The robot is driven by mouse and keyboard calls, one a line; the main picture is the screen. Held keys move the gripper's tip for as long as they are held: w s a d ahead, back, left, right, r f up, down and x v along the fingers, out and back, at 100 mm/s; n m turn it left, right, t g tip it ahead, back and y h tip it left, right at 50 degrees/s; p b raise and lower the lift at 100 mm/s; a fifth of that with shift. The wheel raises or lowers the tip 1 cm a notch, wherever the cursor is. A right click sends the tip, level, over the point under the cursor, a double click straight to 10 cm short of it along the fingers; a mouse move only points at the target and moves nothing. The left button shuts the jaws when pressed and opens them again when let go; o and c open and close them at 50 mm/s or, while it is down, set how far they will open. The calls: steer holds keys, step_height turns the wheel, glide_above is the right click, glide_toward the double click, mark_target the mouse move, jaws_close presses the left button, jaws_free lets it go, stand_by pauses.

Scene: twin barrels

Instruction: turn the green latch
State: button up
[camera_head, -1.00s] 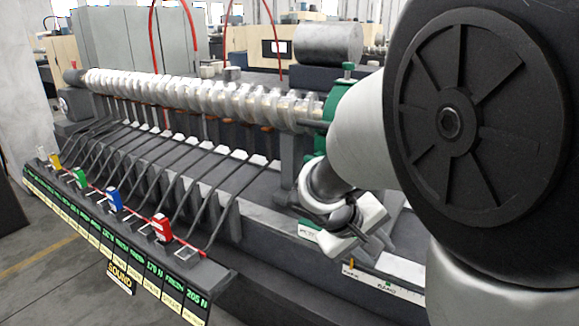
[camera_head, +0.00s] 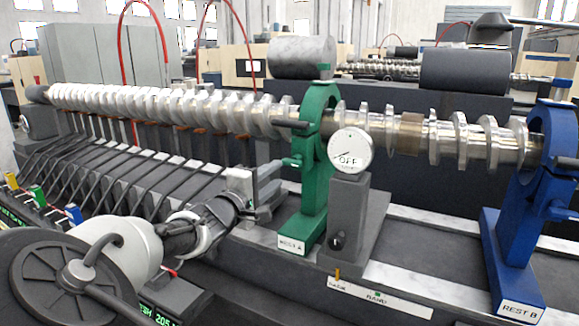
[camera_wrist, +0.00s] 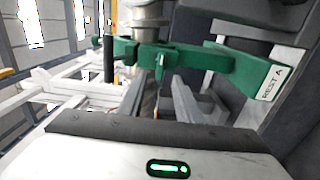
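The green ring stand labelled REST A (camera_head: 316,200) stands upright around the shaft in the head view. The green latch (camera_head: 292,162) sticks out from its left side. In the wrist view the latch (camera_wrist: 160,63) is a small green piece on the stand (camera_wrist: 225,65), just beyond and between my fingers. My gripper (camera_head: 268,188) is left of the stand, a little below the latch, with its fingers pointing toward it. The gripper also shows in the wrist view (camera_wrist: 158,95), with its two fingers apart and nothing between them. I see a gap between the fingertips and the latch.
A grey post with a round OFF dial (camera_head: 351,150) stands just right of the green stand. A blue stand labelled REST B (camera_head: 520,230) is farther right. The lobed metal shaft (camera_head: 180,105) runs through the stands. A black handle (camera_wrist: 109,60) sticks out near the latch.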

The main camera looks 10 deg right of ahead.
mark_target(289, 164)
steer(key=x, duration=1)
steer(key=shift+w, duration=0.1)
jaws_close()
